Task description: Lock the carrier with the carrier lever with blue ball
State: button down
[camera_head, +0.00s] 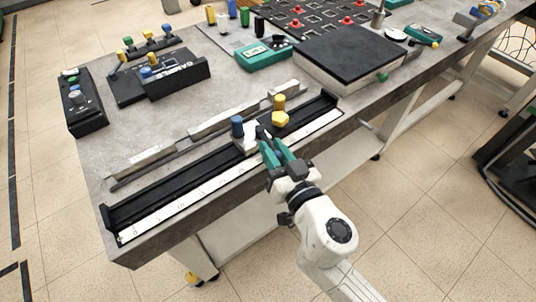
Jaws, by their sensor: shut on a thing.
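The carrier (247,139) is a small white block on the long black rail (180,181) along the table's front edge. A blue knob (237,127) stands upright at its left end. My gripper (266,142), with green fingers, reaches in from the front right and is shut at the carrier's right side. What it grips is mostly hidden by the fingers; it appears to be the carrier lever, and I cannot make out its ball. A yellow piece with an upright yellow knob (280,112) stands just right of the fingers on the rail.
A white scale strip (190,192) runs along the rail's front. A grey bar (215,122) lies behind it. A black sample block (178,78), a green meter (264,54) and a large black-topped box (350,55) stand farther back.

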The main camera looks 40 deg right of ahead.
jog(key=n+y, duration=0.1)
jog(key=d+n+y+p, duration=0.1)
jog(key=y, duration=0.1)
jog(key=shift+d+f+y+p, duration=0.1)
jog(key=shift+d+y+p, duration=0.05)
jog(key=shift+y+p, duration=0.2)
jog(key=c, duration=1)
grip_release()
jog(key=s+b, duration=0.3)
jog(key=s, duration=0.7)
jog(key=shift+s, duration=0.4)
jog(key=shift+d, duration=0.1)
